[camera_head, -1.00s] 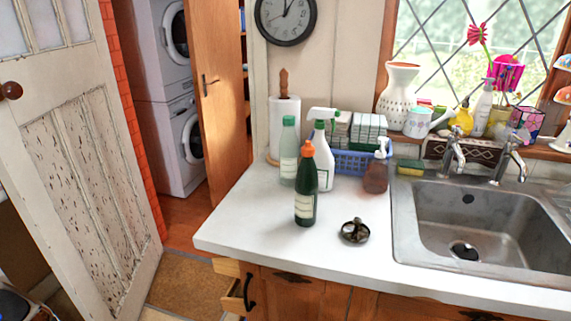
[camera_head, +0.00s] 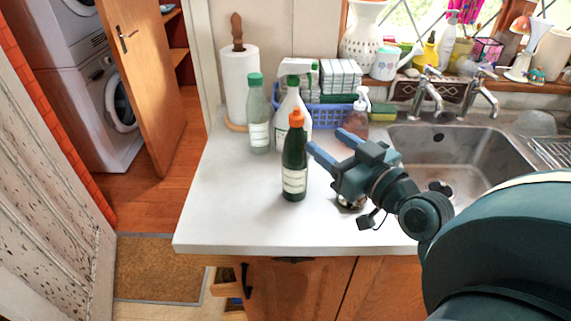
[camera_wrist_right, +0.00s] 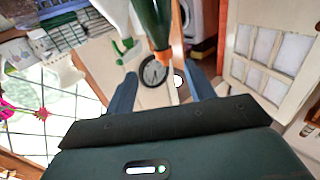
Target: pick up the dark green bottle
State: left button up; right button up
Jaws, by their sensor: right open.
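The dark green bottle (camera_head: 294,172) stands upright on the white counter, with an orange cap and a pale label. My right gripper (camera_head: 327,143) is just right of it at about its upper half, jaws open, fingers pointing toward the bottle. The gripper looks apart from the bottle and empty. In the right wrist view, which is upside down, the bottle (camera_wrist_right: 151,22) shows at the top, beyond the gap between the open fingers (camera_wrist_right: 162,92). My left gripper is out of view.
Behind the bottle stand a white spray bottle (camera_head: 292,108) and a paler green bottle (camera_head: 258,122). A soap dispenser (camera_head: 357,112) and blue basket (camera_head: 326,117) are further back. A small dark dish (camera_head: 347,203) is partly hidden below my gripper. The counter's left front (camera_head: 225,210) is clear.

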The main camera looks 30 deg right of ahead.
aim_at(291, 118)
jog(key=w+b, duration=0.1)
jog(key=b, duration=0.2)
jog(key=w+b, duration=0.2)
jog(key=b, duration=0.1)
jog(key=shift+w+a+f, duration=0.15)
jog(key=shift+w+f, duration=0.15)
jog(key=shift+f, duration=0.05)
jog(key=w, duration=0.3)
jog(key=shift+a+r, duration=0.15)
jog(key=shift+r, duration=0.2)
jog(key=w, duration=0.1)
jog(key=w+p, duration=0.1)
jog(key=w, duration=0.2)
jog(key=shift+w+a+r, duration=0.1)
jog(key=shift+w+a, duration=0.15)
jog(key=shift+a, duration=0.15)
jog(key=shift+w, duration=0.3)
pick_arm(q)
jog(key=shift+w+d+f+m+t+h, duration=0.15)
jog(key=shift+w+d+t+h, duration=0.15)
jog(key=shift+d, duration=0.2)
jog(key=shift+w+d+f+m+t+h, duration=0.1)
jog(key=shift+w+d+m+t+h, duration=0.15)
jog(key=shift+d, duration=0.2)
pick_arm(e)
jog(key=shift+c, duration=0.2)
